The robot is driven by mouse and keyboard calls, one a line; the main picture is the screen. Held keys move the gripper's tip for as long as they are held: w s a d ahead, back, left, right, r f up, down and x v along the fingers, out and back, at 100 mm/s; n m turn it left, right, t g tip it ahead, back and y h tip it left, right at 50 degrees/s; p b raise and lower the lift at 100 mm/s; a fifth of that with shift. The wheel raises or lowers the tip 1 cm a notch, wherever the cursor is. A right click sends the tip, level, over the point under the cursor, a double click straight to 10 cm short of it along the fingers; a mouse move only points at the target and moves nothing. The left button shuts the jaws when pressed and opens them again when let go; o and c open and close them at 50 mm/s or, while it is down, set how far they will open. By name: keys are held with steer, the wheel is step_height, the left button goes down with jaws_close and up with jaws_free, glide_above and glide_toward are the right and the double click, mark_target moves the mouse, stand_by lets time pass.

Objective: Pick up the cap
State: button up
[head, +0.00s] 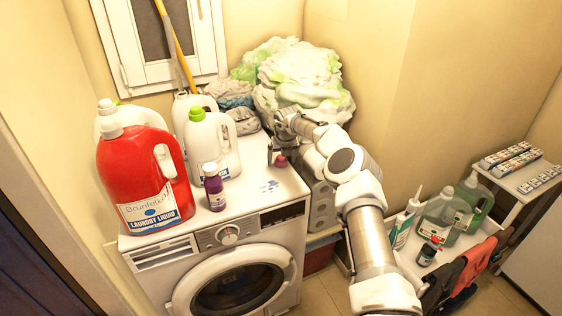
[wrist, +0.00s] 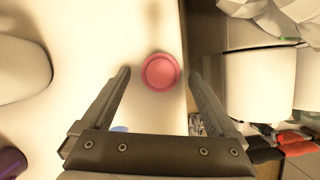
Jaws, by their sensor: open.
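The cap (wrist: 160,72) is small, round and pinkish red, lying on the white washing machine top (wrist: 100,45) near its right edge in the wrist view. In the head view the cap (head: 281,161) shows just below my gripper (head: 275,153), near the washer's right side. In the wrist view my gripper (wrist: 159,75) is open, with one finger on each side of the cap and visible gaps between. I cannot tell how far above the top the fingertips are.
A red detergent jug (head: 140,170), a purple bottle (head: 213,188) and a white jug with a green cap (head: 210,148) stand left on the washer. A grey cloth bundle (head: 243,121) lies behind. Right of the washer is a drop beside a tray of bottles (head: 440,215).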

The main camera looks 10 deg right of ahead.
steer(key=c, duration=1.4)
